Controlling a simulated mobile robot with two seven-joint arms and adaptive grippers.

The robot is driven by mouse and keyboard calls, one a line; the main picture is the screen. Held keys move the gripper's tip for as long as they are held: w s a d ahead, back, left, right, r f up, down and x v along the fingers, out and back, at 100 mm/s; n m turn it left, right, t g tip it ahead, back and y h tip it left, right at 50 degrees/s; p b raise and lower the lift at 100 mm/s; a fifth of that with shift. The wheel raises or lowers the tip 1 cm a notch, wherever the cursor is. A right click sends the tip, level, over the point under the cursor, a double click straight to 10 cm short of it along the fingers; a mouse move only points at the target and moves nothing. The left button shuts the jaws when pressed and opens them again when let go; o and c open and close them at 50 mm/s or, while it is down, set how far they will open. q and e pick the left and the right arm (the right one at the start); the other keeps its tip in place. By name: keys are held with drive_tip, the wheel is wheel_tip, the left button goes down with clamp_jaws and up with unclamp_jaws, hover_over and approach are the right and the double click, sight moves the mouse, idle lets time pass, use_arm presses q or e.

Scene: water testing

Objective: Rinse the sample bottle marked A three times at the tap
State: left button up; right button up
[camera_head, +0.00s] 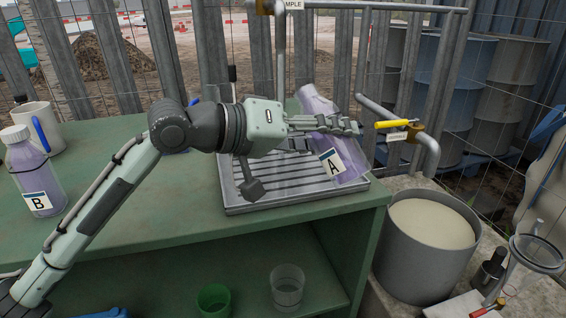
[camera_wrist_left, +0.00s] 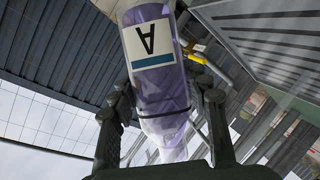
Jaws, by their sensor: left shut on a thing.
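Bottle A (camera_head: 347,152) is translucent purple with a white and blue label marked A. My left gripper (camera_head: 335,127) is shut on it, and it tilts above the slatted metal tray (camera_head: 232,203). In the left wrist view, the bottle (camera_wrist_left: 160,93) lies between the fingers of the gripper (camera_wrist_left: 163,100), label upside down and narrower end toward the bottom. I cannot make out its mouth. The tap is a bent grey pipe (camera_head: 431,153) with a yellow handle (camera_head: 391,124), right of and apart from the bottle. My right gripper is out of view.
Bottle B (camera_head: 30,168) and a white jug (camera_head: 38,117) stand left on the green bench (camera_head: 150,215). A grey bucket (camera_head: 400,260) of cloudy liquid stands below the tap pipe. Cups sit on the lower shelf. A fence and barrels close off the back.

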use_arm(q)
drive_tip(key=shift+f, duration=0.2)
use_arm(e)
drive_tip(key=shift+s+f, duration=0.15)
use_arm(q)
drive_tip(key=shift+f, duration=0.65)
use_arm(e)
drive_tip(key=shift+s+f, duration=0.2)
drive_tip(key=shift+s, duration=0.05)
use_arm(q)
drive_tip(key=shift+f, duration=0.1)
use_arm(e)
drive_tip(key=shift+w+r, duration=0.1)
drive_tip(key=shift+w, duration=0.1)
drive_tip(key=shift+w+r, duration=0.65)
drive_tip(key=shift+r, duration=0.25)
use_arm(q)
drive_tip(key=shift+s+d+r+n, duration=0.15)
drive_tip(key=shift+d+r+n, duration=0.05)
drive_tip(key=shift+r+n, duration=0.1)
drive_tip(key=shift+s+h, duration=0.1)
drive_tip(key=shift+h, duration=0.2)
drive_tip(key=shift+s+d+r+n, duration=0.2)
drive_tip(key=shift+r+n, duration=0.25)
drive_tip(key=shift+n, duration=0.15)
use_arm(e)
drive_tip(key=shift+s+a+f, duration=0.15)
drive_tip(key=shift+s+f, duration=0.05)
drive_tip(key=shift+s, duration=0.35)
